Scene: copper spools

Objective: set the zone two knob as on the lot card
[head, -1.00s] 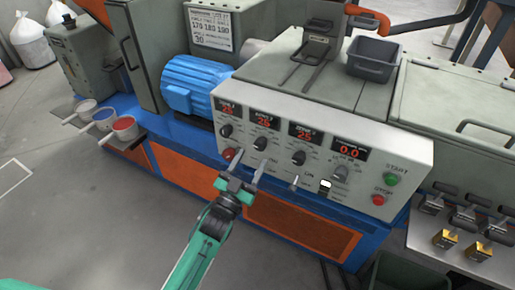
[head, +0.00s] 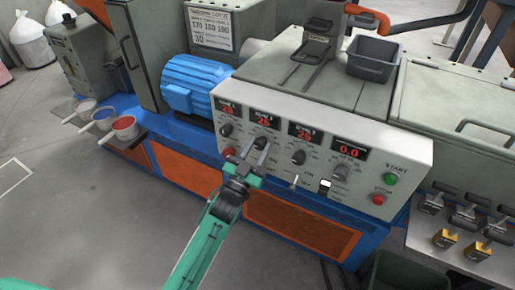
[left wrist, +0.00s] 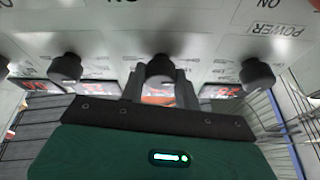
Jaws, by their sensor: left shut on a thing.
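The zone two knob (head: 261,142) is the second dark knob on the sloped control panel, below the second red display (head: 264,119), which seems to read 25. My left gripper (head: 257,150) has its fingers on either side of this knob and is shut on it. In the left wrist view the knob (left wrist: 160,69) sits between the fingers, which partly hide it. Its pointer angle cannot be read. The lot card (head: 209,31) is on the grey box behind; its row of numbers looks like 170 180 190, with 30 below. My right gripper is not in view.
The zone one knob (head: 226,130) and zone three knob (head: 298,157) flank the held knob closely. A red button (head: 229,152), a toggle switch (head: 295,182), a green start button (head: 390,178) and a red stop button (head: 378,199) are also on the panel.

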